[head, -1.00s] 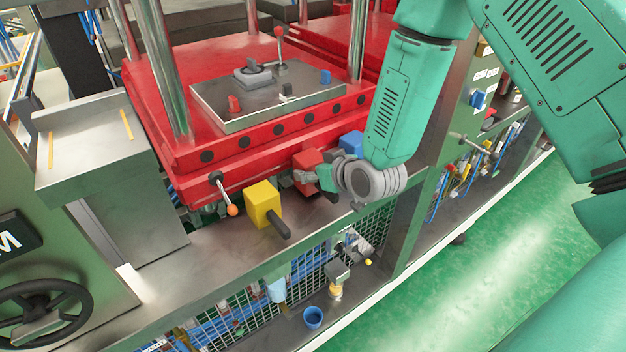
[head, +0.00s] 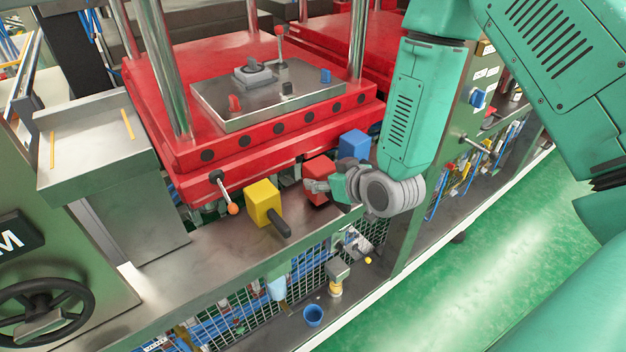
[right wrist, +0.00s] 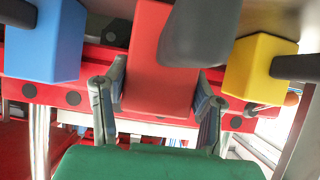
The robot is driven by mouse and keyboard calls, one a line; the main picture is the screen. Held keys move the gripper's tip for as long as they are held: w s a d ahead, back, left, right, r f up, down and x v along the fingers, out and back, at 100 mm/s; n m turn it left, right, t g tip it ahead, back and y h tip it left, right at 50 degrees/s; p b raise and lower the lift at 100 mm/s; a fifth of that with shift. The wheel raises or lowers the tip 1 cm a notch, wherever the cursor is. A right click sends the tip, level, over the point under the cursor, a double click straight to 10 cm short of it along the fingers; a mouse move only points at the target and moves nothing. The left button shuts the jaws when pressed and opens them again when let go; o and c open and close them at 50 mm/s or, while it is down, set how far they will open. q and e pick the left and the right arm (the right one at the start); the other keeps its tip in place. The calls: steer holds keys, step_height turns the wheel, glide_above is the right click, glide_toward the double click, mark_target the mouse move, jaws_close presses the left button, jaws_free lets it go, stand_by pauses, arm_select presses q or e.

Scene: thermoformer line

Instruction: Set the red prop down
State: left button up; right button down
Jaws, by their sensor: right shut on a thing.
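The red prop (head: 318,166) is a block at the steel ledge in front of the red press, between a yellow block and a blue block. My right gripper (head: 319,188) is shut on it and partly covers its front. In the right wrist view the red prop (right wrist: 162,65) lies between the two fingers of my right gripper (right wrist: 158,105), one on each side. A dark rounded handle covers part of it. I cannot tell whether its underside touches the ledge. My left gripper is not in view.
The yellow block (head: 262,203) with a dark handle stands on the steel ledge (head: 225,248) to the left. The blue block (head: 354,145) is close on the right. An orange-tipped lever (head: 226,196) sticks out beside the yellow block. The red press (head: 190,140) rises behind.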

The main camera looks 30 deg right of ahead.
steer(key=shift+s+d, duration=0.15)
steer(key=shift+s, duration=1.85)
steer(key=shift+s+d, duration=0.15)
steer(key=shift+s, duration=1.85)
steer(key=shift+r, duration=0.1)
